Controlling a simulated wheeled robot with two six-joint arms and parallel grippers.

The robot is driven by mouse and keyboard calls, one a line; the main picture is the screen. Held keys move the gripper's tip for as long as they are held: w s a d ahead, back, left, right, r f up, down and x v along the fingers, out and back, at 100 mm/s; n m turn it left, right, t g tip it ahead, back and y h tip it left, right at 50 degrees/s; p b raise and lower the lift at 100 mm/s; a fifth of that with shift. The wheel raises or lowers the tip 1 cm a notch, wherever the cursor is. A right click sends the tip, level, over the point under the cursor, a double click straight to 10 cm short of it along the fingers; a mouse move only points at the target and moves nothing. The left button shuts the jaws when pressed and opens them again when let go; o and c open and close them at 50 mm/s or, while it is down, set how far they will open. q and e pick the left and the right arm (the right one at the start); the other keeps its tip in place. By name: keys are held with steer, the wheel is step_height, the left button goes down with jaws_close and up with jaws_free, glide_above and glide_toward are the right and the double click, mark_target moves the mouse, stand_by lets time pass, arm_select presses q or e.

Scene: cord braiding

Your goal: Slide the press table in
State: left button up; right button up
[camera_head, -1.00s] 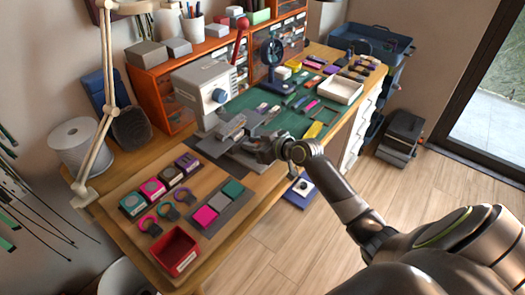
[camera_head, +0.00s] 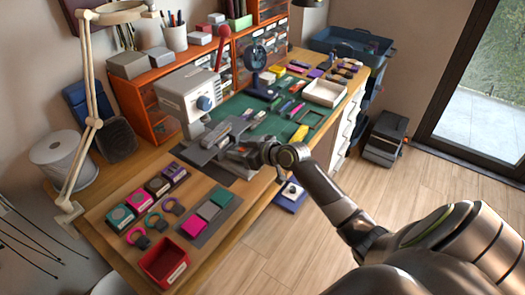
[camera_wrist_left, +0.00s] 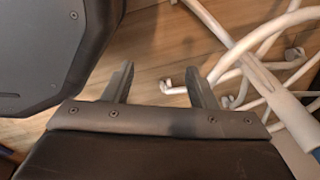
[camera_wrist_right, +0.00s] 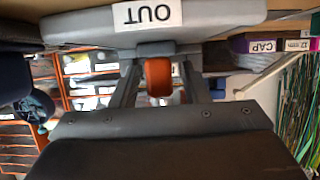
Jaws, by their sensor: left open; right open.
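The press (camera_head: 187,92) is a pale grey box with a blue dial and a red-knobbed lever. Its press table, a grey sliding plate (camera_head: 203,156), sticks out at its front. In the right wrist view a grey slab with an upside-down "OUT" label (camera_wrist_right: 147,14) fills the top, and an orange knob (camera_wrist_right: 158,78) hangs below it. My right gripper (camera_head: 243,157) is at the front of the table. Its open fingers (camera_wrist_right: 162,82) stand on either side of the knob; contact is unclear. My left gripper (camera_wrist_left: 160,75) is open and empty, seen only in its wrist view.
White metal legs (camera_wrist_left: 245,50) stand near my left gripper.

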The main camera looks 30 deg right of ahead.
steer(key=p+v, duration=0.1)
steer(key=v, duration=1.5)
steer(key=shift+s+d+r, duration=0.2)
steer(key=shift+s, duration=0.05)
steer(key=x, duration=0.5)
steer(key=p+x, duration=0.1)
steer(key=x, duration=0.4)
steer(key=p+x, duration=0.1)
steer(key=x, duration=0.4)
steer(key=shift+w+a+f, duration=0.15)
steer(key=shift+w+f, duration=0.05)
steer(key=shift+f, duration=0.2)
steer(key=shift+c, duration=0.4)
